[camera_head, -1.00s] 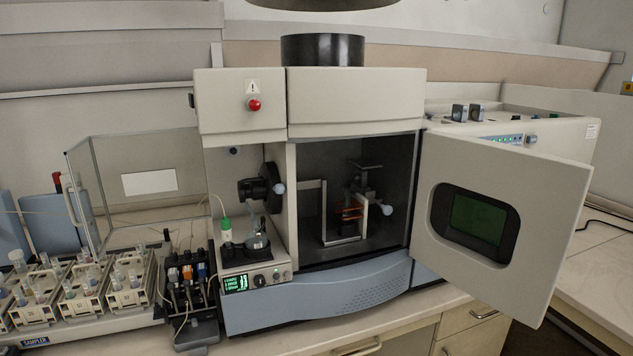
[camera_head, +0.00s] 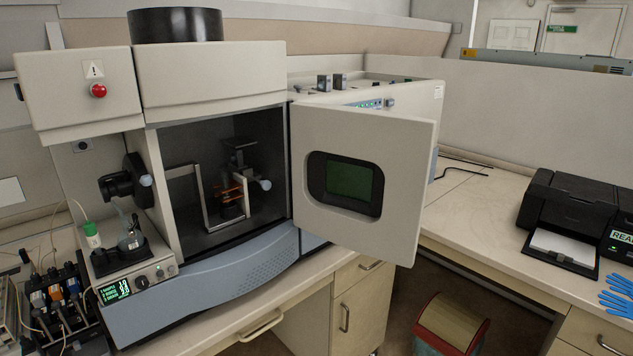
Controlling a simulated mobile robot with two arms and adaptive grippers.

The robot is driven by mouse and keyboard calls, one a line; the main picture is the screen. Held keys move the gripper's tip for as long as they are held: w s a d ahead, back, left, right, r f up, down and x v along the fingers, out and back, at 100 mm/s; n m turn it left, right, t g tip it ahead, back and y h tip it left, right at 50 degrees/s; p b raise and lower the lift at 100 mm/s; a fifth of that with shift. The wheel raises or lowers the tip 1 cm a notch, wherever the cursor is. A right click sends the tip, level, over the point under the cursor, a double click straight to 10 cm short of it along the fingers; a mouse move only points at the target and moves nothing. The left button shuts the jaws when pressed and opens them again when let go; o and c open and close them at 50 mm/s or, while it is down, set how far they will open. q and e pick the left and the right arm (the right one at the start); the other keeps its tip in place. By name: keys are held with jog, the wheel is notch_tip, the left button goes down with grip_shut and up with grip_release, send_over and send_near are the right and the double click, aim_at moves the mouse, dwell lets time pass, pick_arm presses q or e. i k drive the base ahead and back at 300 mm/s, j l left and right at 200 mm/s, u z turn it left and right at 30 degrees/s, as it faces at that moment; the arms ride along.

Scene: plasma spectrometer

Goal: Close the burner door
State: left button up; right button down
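The burner door (camera_head: 402,190) is a pale grey panel with a dark green window (camera_head: 349,181). It stands wide open, swung out to the right from its hinge side at the right edge of the burner compartment (camera_head: 262,140). Inside the open compartment are a metal bracket and a burner assembly with copper-coloured coils (camera_head: 230,192). The spectrometer body (camera_head: 215,80) is grey with a blue lower front. Neither of my grippers shows in the head view.
A printer (camera_head: 570,215) and blue gloves (camera_head: 617,298) lie on the right bench. A bin (camera_head: 452,325) stands on the floor below. Tubing and a bottle with a green cap (camera_head: 92,232) are at the left.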

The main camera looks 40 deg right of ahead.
aim_at(360, 175)
jog(key=l+u, duration=0.5)
jog(key=k+l+u, duration=0.1)
jog(key=l+u, duration=0.35)
jog(key=l, duration=0.2)
